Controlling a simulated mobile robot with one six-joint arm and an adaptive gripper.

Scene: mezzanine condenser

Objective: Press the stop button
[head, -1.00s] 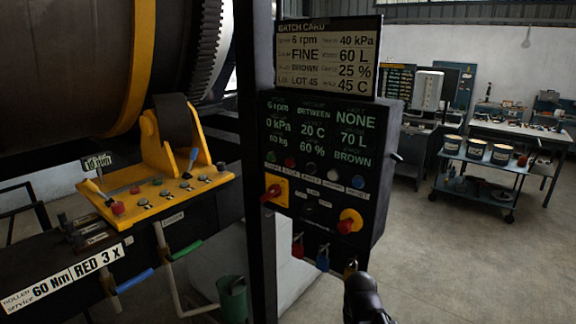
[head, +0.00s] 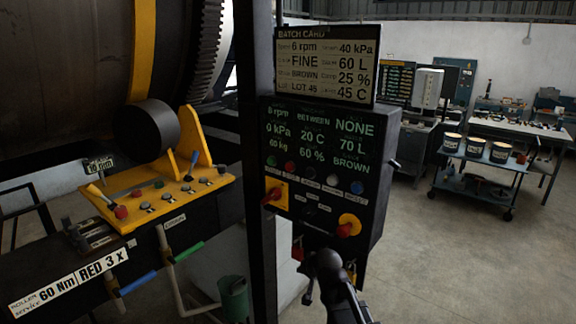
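A black control box (head: 372,185) hangs on a dark post in the middle of the head view. Its row of small buttons includes a green one (head: 271,160), a red one (head: 290,167), a white one (head: 332,179) and a blue one (head: 357,187). Their labels are too small to read. Lower down are a red rotary handle on a yellow plate (head: 281,187) and a red knob on a yellow disc (head: 353,221). My gripper (head: 318,262) is below the box's lower edge, apart from the buttons. Its fingers are dark and foreshortened, so their opening is unclear.
A large drum (head: 60,70) and a yellow roller stand (head: 150,205) with its own red buttons and levers are at the left. A batch card (head: 326,65) tops the box. A blue trolley (head: 478,187) with cans stands right. The floor at lower right is clear.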

